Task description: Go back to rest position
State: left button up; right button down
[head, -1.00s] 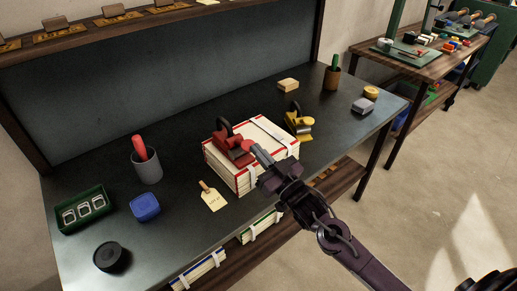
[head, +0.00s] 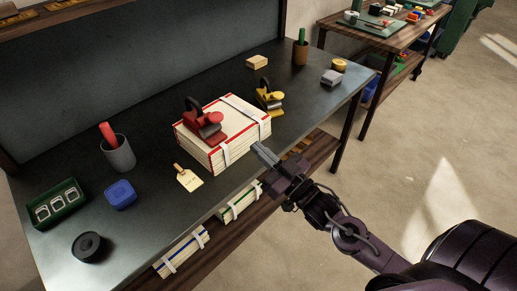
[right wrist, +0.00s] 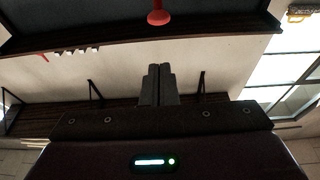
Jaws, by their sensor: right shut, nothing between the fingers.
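My right gripper (head: 262,153) is shut and empty. It is in front of the near right corner of a red-edged white paper stack (head: 222,156) on the dark table, apart from the red clamp-like tool (head: 205,125) that sits on the stack. In the right wrist view its two fingers (right wrist: 158,84) are pressed together with nothing between them. My left gripper is not in any view.
The dark table (head: 150,215) holds a cup (head: 118,153), a green tray (head: 34,211), a blue box (head: 120,194), a tag (head: 188,178) and a yellow tool (head: 268,97). A lower shelf (head: 208,238) holds more bundles. Open floor (head: 400,150) lies to the right.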

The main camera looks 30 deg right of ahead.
dwell(0.7)
jog(key=s+d+f+m+g+h, duration=0.1)
jog(key=s+d+f+g+h, duration=0.15)
jog(key=f, duration=0.95)
jog(key=s+d+f+m+g+h, duration=0.1)
jog(key=s+d+f+g+h, duration=0.15)
jog(key=f, duration=0.95)
jog(key=s+d+f+m+g+h, duration=0.1)
jog(key=d+f+g+h, duration=0.15)
jog(key=f, duration=1.05)
jog(key=s+a+f+g, duration=0.2)
jog(key=s+f+g, duration=0.4)
jog(key=s+f, duration=0.75)
jog(key=s+a+f+g, duration=0.2)
jog(key=s+f, duration=0.3)
jog(key=s, duration=0.4)
jog(key=s+a+f+n+g, duration=0.1)
jog(key=s+a+f+g, duration=0.1)
jog(key=s+f, duration=0.3)
jog(key=s+g, duration=0.1)
jog(key=s, duration=0.3)
jog(key=shift+a, duration=0.35)
